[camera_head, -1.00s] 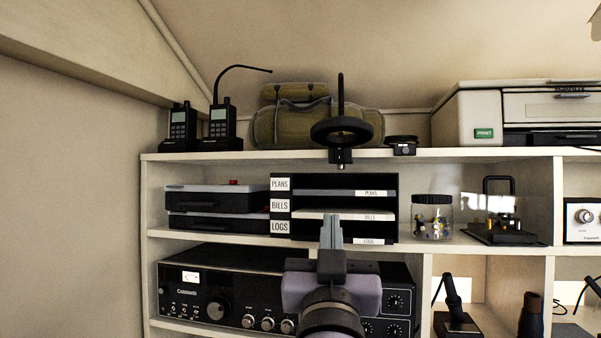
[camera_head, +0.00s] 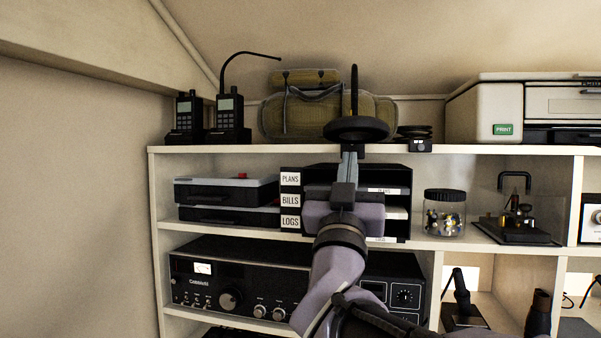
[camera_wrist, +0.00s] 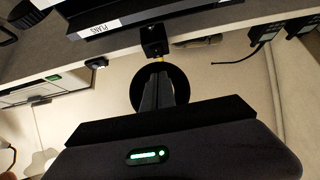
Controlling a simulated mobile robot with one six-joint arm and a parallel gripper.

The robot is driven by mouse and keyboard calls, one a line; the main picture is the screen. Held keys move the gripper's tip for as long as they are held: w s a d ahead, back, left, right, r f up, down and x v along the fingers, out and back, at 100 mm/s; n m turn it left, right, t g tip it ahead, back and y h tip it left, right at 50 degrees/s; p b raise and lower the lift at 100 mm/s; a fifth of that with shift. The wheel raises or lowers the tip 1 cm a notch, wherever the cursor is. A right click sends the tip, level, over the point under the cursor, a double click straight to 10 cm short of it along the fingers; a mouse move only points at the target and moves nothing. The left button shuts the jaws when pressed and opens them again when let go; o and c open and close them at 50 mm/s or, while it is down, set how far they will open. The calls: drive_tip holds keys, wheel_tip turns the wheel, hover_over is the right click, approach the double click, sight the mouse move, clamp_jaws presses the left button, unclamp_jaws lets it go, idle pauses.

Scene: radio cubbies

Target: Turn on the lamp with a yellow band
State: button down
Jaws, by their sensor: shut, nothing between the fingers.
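A black lamp with a round disc-shaped head (camera_head: 356,129) and a thin upright stem stands at the front edge of the top shelf. Its disc also shows in the wrist view (camera_wrist: 178,84), with a small yellow patch between it and a black block (camera_wrist: 153,40) at the shelf edge. No glow shows on it. My gripper (camera_head: 350,150) is shut and empty, pointing up, its tips just below the disc in the head view. In the wrist view the fingers overlap the disc; I cannot tell whether they touch. The fingers hide the lamp's lower part in the head view.
A second dark round item (camera_head: 414,132) with a small block sits right of the lamp. Behind are an olive bag (camera_head: 300,115) and two radios (camera_head: 228,120); a printer (camera_head: 485,115) is at right. A document rack (camera_head: 291,200) and jar (camera_head: 444,215) stand below.

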sight(353, 149)
drive_tip(key=w, duration=0.2)
drive_tip(key=w+d+p, duration=0.1)
drive_tip(key=w, duration=0.1)
drive_tip(key=shift+w+d+r, duration=0.15)
drive_tip(key=shift+w+d, duration=0.05)
drive_tip(key=shift+w, duration=0.1)
